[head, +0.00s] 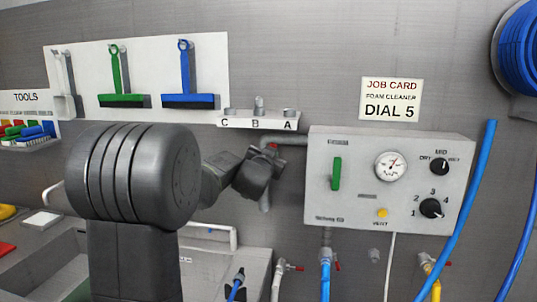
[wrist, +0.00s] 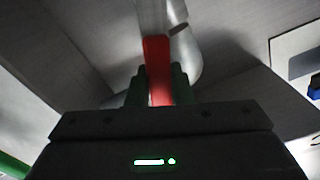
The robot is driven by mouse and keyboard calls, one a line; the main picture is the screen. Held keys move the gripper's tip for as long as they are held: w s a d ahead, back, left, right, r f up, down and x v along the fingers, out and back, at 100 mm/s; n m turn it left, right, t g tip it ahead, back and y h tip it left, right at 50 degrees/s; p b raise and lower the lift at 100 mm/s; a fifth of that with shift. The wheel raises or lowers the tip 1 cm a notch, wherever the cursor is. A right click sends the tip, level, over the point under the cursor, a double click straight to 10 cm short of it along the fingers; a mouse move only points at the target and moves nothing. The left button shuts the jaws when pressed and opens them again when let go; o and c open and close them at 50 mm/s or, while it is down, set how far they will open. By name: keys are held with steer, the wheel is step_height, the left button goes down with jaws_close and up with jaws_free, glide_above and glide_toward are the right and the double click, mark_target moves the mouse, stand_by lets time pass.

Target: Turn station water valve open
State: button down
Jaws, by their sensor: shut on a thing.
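The station water valve has a red lever handle (wrist: 157,62), which in the wrist view stands between the two green fingers of my gripper (wrist: 158,84). My gripper is shut on this handle. In the head view my gripper (head: 262,168) is at the grey pipe (head: 292,139) left of the control box, and it hides most of the valve. Only a small red bit of the handle (head: 272,146) shows above it. The valve body and the handle's exact angle are hard to tell.
The grey control box (head: 362,209) with green lever, gauge and dials is close on the right. A labelled rack (head: 259,123) is just above my gripper. Hoses and small red-handled taps (head: 287,266) are below. Green and blue squeegees (head: 121,100) hang at left.

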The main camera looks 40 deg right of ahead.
steer(key=shift+f, duration=0.1)
stand_by(0.3)
steer(key=c, duration=1.3)
jaws_free()
steer(key=shift+w, duration=0.1)
steer(key=b+v, duration=0.2)
steer(key=v, duration=1.2)
